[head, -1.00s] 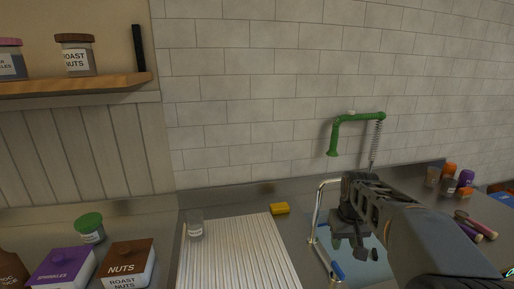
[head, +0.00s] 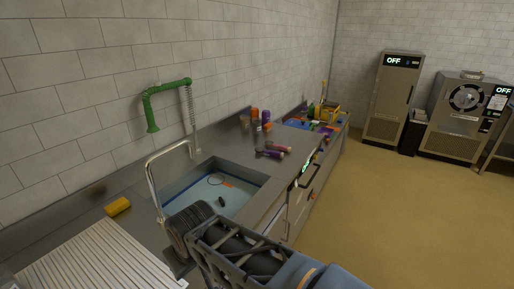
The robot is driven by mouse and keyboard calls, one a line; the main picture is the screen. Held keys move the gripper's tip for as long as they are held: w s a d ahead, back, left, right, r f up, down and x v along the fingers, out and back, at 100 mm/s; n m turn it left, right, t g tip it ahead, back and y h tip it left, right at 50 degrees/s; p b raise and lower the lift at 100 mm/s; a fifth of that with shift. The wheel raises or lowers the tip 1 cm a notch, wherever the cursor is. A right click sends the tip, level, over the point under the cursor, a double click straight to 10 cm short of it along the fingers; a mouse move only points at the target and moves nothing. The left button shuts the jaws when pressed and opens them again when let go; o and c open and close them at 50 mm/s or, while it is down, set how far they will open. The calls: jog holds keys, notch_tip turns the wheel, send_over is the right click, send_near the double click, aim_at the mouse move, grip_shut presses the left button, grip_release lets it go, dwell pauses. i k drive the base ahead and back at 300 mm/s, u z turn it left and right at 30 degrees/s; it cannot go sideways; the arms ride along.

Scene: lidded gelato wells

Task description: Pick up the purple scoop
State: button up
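Two scoop-like tools lie side by side on the steel counter beyond the sink in the head view. One has a purple handle (head: 271,154), which looks like the purple scoop; the other has a pinkish handle (head: 279,147). Both are small at this distance, and their heads are hard to make out. My gripper (head: 183,246) is in the lower middle, in front of the sink's near edge and well short of the scoops. Its fingers are mostly hidden behind its own body, so I cannot tell its opening.
The sink (head: 232,199) holds water and a few small items, with a chrome tap (head: 150,180) and green sprayer (head: 165,88) beside it. Purple and orange cups (head: 266,116) stand behind the scoops. A yellow sponge (head: 117,206) lies left. Open floor (head: 400,210) is at right.

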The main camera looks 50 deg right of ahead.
aim_at(259, 150)
jog(key=k, duration=0.95)
jog(key=u, duration=1.05)
jog(key=i, duration=0.75)
jog(key=z, duration=2.7)
jog(key=i, duration=0.5)
jog(key=u, duration=0.05)
